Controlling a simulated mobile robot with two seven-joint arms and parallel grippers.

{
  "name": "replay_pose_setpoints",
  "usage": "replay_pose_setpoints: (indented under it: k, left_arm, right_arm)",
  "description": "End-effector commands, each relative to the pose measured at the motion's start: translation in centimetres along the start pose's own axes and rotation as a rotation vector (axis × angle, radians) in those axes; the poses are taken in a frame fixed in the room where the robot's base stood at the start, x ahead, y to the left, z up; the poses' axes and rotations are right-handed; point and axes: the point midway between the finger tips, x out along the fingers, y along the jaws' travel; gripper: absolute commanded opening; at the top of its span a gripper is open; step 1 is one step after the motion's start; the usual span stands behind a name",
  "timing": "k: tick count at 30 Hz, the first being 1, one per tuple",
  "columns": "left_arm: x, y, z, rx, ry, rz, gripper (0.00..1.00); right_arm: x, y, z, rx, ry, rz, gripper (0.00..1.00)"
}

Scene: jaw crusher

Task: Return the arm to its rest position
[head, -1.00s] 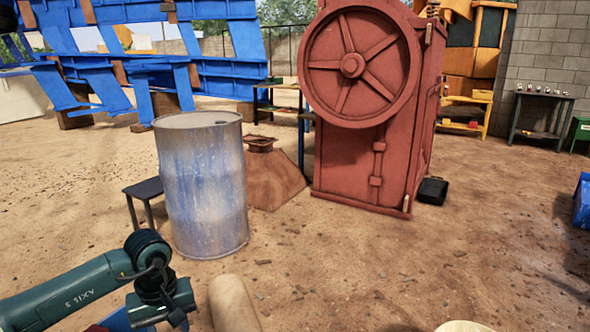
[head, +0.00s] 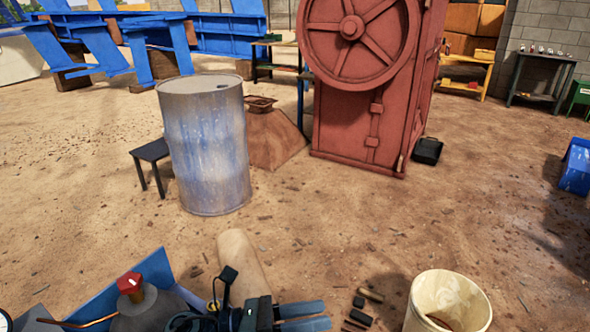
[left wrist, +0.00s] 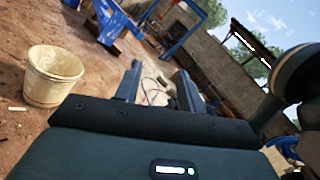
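My left gripper (head: 320,316) shows at the bottom middle of the head view, low in front of me. Its two fingers point right and lie apart. In the left wrist view its fingers (left wrist: 159,75) stand apart with only background between them, so it is open and empty. My right gripper is not in view.
A cream bucket (head: 418,300) stands right of the left gripper; it also shows in the left wrist view (left wrist: 46,92). A beige rounded thing (head: 242,258) lies just beyond the gripper. A drum (head: 206,145) and red crusher (head: 340,120) stand farther back. Open dirt lies between.

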Motion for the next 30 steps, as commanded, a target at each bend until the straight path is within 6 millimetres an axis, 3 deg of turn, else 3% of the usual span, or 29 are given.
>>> replay_pose_setpoints:
  k: [1, 3, 6, 8, 10, 15, 18, 21, 30]
  left_arm:
    - [-0.2, -0.8, 2.1, -0.227, -0.154, 0.050, 0.40]
    - [-1.7, -0.1, 3.8, -0.559, -0.371, 0.121, 0.40]
    - [-5.3, 1.6, 4.0, -1.043, -0.681, 0.213, 0.40]
    - [-8.0, 2.5, 2.8, -1.330, -0.870, 0.262, 0.40]
    - [-11.1, 3.0, 0.2, -1.641, -1.085, 0.310, 0.40]
    - [-16.5, 1.4, -7.0, -2.193, -1.519, 0.383, 0.40]
    - [-17.9, 0.1, -9.6, -2.355, -1.667, 0.397, 0.40]
    - [-18.5, -0.5, -10.9, -2.426, -1.735, 0.404, 0.40]
    - [-18.6, -0.5, -11.2, -2.439, -1.745, 0.405, 0.40]
  right_arm:
    - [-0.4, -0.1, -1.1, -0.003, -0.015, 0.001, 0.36]
    - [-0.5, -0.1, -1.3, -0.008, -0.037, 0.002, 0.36]
    - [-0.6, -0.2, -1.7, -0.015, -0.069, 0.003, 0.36]
    - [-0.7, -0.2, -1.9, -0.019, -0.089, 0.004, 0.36]
    - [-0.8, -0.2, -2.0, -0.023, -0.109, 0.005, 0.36]
    - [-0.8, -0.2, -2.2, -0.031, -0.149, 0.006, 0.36]
    - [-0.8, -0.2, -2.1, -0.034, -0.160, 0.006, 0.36]
    - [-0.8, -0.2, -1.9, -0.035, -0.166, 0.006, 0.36]
    - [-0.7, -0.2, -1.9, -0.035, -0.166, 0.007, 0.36]
